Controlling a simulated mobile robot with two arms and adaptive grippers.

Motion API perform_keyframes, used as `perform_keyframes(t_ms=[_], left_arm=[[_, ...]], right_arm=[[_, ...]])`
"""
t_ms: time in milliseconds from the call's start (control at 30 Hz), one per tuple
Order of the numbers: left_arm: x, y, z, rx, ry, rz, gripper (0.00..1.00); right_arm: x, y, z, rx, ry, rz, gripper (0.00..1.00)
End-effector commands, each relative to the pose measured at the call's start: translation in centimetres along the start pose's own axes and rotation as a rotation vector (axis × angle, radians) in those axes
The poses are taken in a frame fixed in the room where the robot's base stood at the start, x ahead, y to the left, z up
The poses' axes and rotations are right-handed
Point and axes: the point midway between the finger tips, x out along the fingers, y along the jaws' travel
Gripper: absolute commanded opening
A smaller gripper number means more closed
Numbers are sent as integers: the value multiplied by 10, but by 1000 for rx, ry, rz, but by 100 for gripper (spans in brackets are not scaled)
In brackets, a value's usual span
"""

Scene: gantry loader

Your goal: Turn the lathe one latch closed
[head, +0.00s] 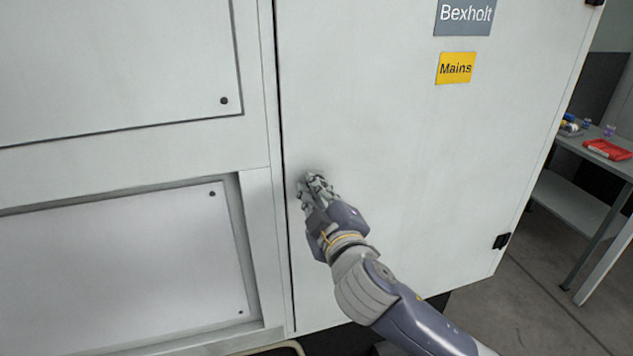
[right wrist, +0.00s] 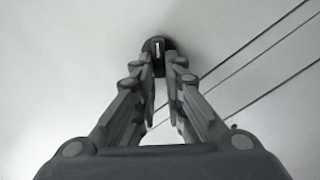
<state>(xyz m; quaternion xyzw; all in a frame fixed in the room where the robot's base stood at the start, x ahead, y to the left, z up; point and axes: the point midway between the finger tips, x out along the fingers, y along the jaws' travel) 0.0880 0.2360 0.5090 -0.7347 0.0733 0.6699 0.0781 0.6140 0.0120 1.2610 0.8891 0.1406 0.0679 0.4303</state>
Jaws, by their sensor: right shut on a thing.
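The latch (right wrist: 158,46) is a small dark piece with a pale slot on the pale cabinet door, seen at the top middle of the right wrist view. My right gripper (right wrist: 160,64) has its fingertips at the latch, one on each side, and is shut on it. In the head view my right gripper (head: 312,181) reaches the door (head: 400,140) near its left edge and hides the latch there. Which way the latch is turned is hard to tell. My left gripper is not in view.
The door carries a grey Bexholt sign (head: 466,14) and a yellow Mains label (head: 456,68). A dark hinge (head: 502,241) is on its right edge. At the right stands a table (head: 570,146) with a red tray (head: 607,149). Fixed panels (head: 120,250) lie left of the door.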

Motion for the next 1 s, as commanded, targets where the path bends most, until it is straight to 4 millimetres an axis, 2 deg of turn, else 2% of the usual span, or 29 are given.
perform_keyframes(t_ms=[500,800,1000], left_arm=[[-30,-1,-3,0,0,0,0],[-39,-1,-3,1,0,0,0],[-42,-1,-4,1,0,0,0]], right_arm=[[0,-6,1,-460,0,-1,0],[0,-10,3,-623,0,0,0],[0,-11,4,-671,1,-1,0]])
